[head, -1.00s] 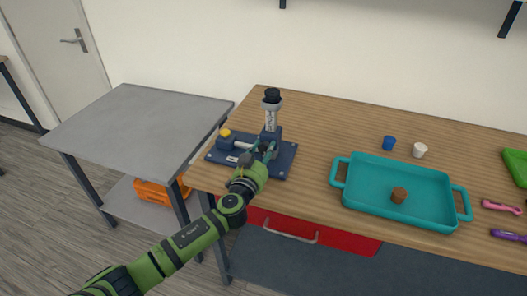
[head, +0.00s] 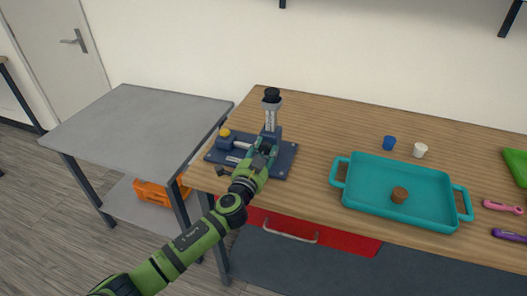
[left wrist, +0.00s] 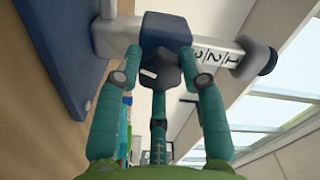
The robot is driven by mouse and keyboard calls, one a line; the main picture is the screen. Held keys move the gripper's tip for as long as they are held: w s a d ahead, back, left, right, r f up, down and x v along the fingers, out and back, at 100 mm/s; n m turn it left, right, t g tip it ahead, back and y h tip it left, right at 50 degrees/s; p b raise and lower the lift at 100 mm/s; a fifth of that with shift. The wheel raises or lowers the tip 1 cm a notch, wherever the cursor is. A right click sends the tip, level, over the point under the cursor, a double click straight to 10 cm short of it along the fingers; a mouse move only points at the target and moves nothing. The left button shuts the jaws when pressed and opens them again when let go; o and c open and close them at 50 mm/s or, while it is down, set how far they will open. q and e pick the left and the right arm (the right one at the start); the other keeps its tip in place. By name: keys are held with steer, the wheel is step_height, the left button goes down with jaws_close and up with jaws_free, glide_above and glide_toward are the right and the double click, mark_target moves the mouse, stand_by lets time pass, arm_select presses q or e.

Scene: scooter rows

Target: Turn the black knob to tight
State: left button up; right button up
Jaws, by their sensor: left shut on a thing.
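A dark blue fixture with a base plate (head: 222,155) stands at the left end of the wooden table. Its upright post carries a numbered white scale (head: 270,120), which also shows in the left wrist view (left wrist: 212,57). A black cap (head: 272,94) tops the post. My left gripper (head: 262,155) is at the front of the post. In the left wrist view, my left gripper (left wrist: 163,75) has its fingers closed around a dark lobed knob (left wrist: 158,68) at the blue block (left wrist: 166,29). In the head view, the gripper hides this knob. My right gripper is not in view.
A teal tray (head: 356,205) with a brown piece (head: 399,194) stands to the right. A grey table (head: 140,125) stands left.

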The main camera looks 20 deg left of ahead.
arm_select(q)
steer(key=m, duration=0.4)
steer(key=shift+a+m, duration=0.1)
steer(key=shift+m, duration=0.2)
steer(key=m+p, duration=0.1)
steer(key=m, duration=0.2)
steer(key=shift+m, duration=0.3)
steer(key=m+p, duration=0.1)
steer(key=m, duration=0.3)
steer(key=shift+m, duration=0.3)
steer(key=m+p, duration=0.1)
steer(key=m, duration=0.2)
steer(key=shift+r+m, duration=0.15)
steer(key=shift+m, duration=0.15)
steer(key=m+p, duration=0.1)
steer(key=m, duration=0.3)
steer(key=shift+p, duration=0.3)
steer(key=m+p, duration=0.1)
steer(key=m, duration=0.3)
steer(key=shift+r, duration=0.1)
steer(key=m+p, duration=0.2)
steer(key=m, duration=0.2)
steer(key=shift+m+p, duration=0.55)
steer(key=shift+m, duration=1.25)
